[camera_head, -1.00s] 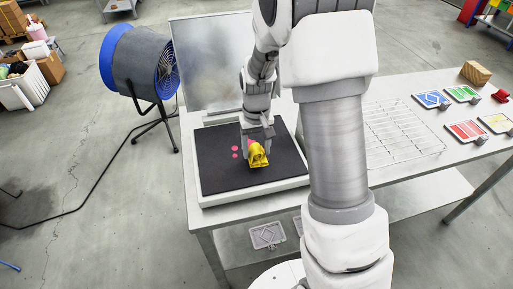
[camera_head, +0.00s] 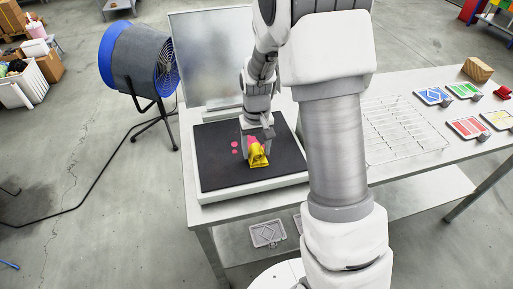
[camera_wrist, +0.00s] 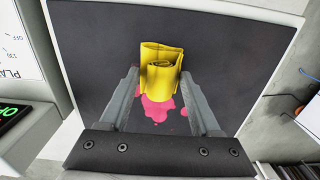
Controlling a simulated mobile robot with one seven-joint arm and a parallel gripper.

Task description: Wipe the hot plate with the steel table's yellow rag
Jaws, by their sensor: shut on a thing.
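The hot plate (camera_head: 216,171) is a flat black surface in a pale frame on the steel table. My gripper (camera_head: 258,143) is over its middle, pointing down, shut on the yellow rag (camera_head: 259,158). In the wrist view the folded rag (camera_wrist: 162,68) sits between the fingertips (camera_wrist: 160,80) and appears to be on or just above the black surface; I cannot tell which. Pink stains (camera_head: 235,148) lie on the plate left of the rag. In the wrist view a pink patch (camera_wrist: 158,108) shows between the fingers, partly hidden by them.
An upright metal panel (camera_head: 213,62) stands behind the plate. A blue and grey fan (camera_head: 140,60) is at the left. On the steel table (camera_head: 408,92), right of my arm, are a wire rack (camera_head: 395,130), coloured cards (camera_head: 432,96) and a wooden block (camera_head: 477,70).

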